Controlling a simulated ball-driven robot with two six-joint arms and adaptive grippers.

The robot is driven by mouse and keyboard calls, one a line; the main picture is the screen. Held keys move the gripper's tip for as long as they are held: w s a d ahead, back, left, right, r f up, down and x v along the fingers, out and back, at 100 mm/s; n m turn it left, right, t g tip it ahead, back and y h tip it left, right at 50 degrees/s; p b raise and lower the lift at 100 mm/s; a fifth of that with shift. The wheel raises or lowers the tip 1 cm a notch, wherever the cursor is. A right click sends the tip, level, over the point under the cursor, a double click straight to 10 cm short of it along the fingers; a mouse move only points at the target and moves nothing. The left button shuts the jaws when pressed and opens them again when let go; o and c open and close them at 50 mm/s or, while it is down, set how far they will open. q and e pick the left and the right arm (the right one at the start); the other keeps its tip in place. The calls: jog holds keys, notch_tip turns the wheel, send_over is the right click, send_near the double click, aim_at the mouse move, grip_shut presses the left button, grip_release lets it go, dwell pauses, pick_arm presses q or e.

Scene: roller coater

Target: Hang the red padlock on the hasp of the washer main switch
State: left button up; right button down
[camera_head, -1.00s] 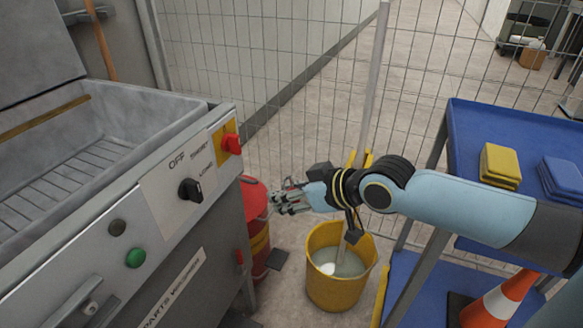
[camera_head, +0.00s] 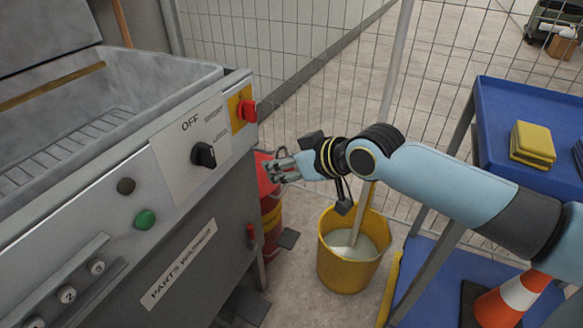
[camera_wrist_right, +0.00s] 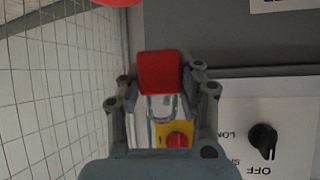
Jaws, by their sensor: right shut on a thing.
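The red padlock (camera_wrist_right: 158,73) is held between the fingers of my right gripper (camera_wrist_right: 162,95) in the right wrist view, its metal shackle pointing down the picture. In the head view my right gripper (camera_head: 273,170) is below and right of the main switch, clear of the panel; the padlock is hard to tell from the red drum behind. The washer main switch, a red knob (camera_head: 247,110) on a yellow plate (camera_head: 237,105), sits at the panel's right end. It also shows beyond the shackle in the wrist view (camera_wrist_right: 178,141). The hasp cannot be made out. My left gripper is not in view.
The parts washer (camera_head: 213,256) fills the left, with a black selector knob (camera_head: 203,155) and green button (camera_head: 145,219). A red drum (camera_head: 270,208), a yellow bucket (camera_head: 344,276) and a blue cart (camera_head: 508,108) stand nearby. Wire fencing (camera_head: 310,60) runs behind.

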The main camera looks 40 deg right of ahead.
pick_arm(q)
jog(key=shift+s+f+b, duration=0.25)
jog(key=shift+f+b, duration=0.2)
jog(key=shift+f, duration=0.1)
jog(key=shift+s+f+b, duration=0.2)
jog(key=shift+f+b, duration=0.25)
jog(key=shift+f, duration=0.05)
pick_arm(e)
jog(key=w, duration=0.1)
jog(key=w+a, duration=0.1)
jog(key=w, duration=0.1)
jog(key=w+f, duration=0.1)
jog(key=shift+w+a, duration=0.15)
jog(key=shift+a, duration=0.25)
jog(key=c, duration=0.8)
grip_release()
jog(key=shift+c, duration=0.2)
jog(key=v, duration=1.2)
